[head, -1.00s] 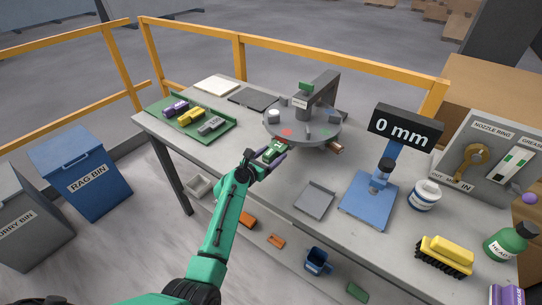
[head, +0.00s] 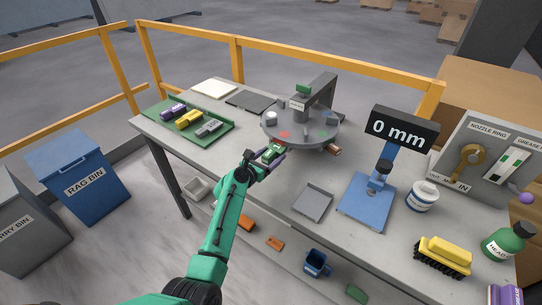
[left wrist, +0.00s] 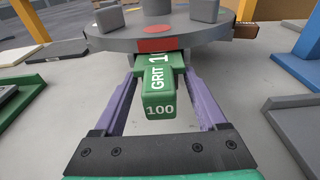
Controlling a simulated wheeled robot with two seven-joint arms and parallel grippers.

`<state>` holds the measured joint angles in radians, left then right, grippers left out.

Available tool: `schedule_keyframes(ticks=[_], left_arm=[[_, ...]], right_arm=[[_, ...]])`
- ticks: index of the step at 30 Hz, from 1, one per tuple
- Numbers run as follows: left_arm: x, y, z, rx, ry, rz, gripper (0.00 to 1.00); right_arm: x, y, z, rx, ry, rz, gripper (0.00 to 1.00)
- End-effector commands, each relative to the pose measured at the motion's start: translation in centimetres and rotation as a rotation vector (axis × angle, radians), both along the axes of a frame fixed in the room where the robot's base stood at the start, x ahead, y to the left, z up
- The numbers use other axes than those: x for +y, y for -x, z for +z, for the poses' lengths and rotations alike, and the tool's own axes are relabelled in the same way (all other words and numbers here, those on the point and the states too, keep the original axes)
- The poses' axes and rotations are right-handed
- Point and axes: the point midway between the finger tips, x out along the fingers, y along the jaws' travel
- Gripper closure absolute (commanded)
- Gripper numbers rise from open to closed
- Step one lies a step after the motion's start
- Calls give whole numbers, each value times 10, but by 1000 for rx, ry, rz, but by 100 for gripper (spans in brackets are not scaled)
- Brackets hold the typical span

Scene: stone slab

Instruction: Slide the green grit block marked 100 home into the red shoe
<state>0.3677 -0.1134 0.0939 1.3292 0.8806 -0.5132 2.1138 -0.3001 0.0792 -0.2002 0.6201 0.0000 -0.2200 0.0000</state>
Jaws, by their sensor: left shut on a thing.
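The green grit block marked 100 (left wrist: 158,88) is held between the purple fingers of my left gripper (left wrist: 158,100), which is shut on it. In the head view, the block (head: 272,151) and my left gripper (head: 271,158) are at the near rim of the round grey turntable (head: 318,131). In the left wrist view, the block's far end meets the rim just below a red patch (left wrist: 157,44), the visible red of the shoe. Another red patch (head: 284,134) shows on the disc top. I cannot tell how far the block is inside. My right gripper is not in view.
A green tray (head: 225,137) with purple, yellow and grey blocks lies at left. A brown shoe (head: 334,150) sticks out of the turntable's right side. A grey plate (head: 313,203) and a blue gauge stand (head: 364,205) are nearer right. An arm (head: 315,95) overhangs the disc.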

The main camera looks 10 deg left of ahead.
Motion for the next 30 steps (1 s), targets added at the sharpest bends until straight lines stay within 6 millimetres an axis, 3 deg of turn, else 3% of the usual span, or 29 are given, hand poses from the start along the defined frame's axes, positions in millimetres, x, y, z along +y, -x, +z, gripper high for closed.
schedule_keyframes(ticks=[17, 18, 19, 30], left_arm=[[-6, -14, 1, -3, 1, 1, 100], [-5, -14, 1, -3, 0, 1, 10], [-5, -14, 1, -3, 1, 1, 0], [-3, -6, 1, 0, 1, 0, 0]], right_arm=[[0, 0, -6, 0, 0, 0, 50], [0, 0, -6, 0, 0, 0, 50], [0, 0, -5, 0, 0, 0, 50], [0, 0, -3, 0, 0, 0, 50]])
